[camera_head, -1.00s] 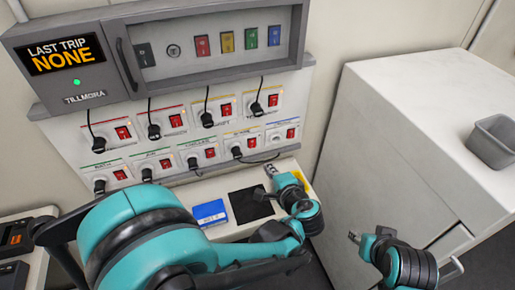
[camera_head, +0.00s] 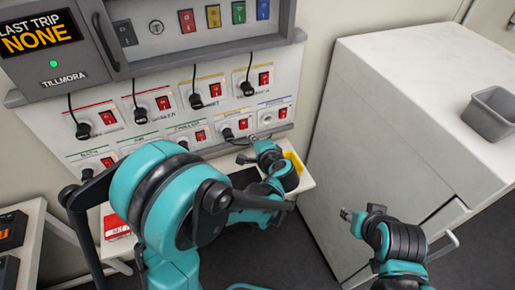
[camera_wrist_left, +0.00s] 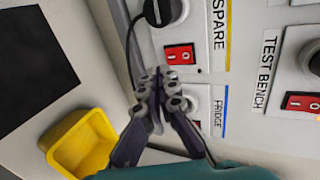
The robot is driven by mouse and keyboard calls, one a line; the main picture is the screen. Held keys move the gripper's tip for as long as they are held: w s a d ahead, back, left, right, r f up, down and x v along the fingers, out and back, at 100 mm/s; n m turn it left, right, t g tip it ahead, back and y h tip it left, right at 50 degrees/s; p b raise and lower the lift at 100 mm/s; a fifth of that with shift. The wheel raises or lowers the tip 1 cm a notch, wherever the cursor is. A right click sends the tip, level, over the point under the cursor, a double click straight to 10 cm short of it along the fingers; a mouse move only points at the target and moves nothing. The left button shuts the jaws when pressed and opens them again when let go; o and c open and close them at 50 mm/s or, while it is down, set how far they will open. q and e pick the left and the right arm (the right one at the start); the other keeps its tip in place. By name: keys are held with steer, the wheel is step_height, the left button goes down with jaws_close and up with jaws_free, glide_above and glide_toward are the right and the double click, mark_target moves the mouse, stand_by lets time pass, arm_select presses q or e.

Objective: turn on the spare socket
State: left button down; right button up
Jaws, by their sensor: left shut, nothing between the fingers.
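The spare socket (camera_wrist_left: 168,12) is in the lower row of the wall panel, with a black plug in it. Its red rocker switch (camera_wrist_left: 180,54) sits beside the SPARE label; it also shows in the head view (camera_head: 243,124). I cannot tell which way the rocker is pressed. My left gripper (camera_wrist_left: 163,84) is shut and empty. In the wrist view its fingertips lie just below the spare switch, partly over the fridge socket (camera_wrist_left: 193,98); contact is unclear. In the head view the left gripper (camera_head: 242,159) is below the panel. My right gripper (camera_head: 345,214) is far from the panel, its jaws unclear.
Several other plugged sockets with red switches fill the panel, including the test bench switch (camera_wrist_left: 302,101). A yellow bin (camera_wrist_left: 80,142) and black mat (camera_wrist_left: 32,65) are on the shelf below. A white cabinet (camera_head: 400,120) with a grey tub (camera_head: 492,113) stands right.

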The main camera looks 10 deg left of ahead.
mark_target(245, 129)
arm_select(q)
steer(key=shift+w+a+f+b, duration=0.2)
steer(key=shift+w+a, duration=0.4)
steer(key=shift+w, duration=0.3)
steer(key=shift+w+a+f+b, duration=0.15)
steer(key=shift+w+a, duration=0.45)
steer(key=shift+w, duration=0.3)
steer(key=shift+r, duration=0.1)
steer(key=shift+w+a+f+b, duration=0.2)
steer(key=shift+w+f+b, duration=0.1)
steer(key=shift+b, duration=0.1)
steer(key=shift+r, duration=0.1)
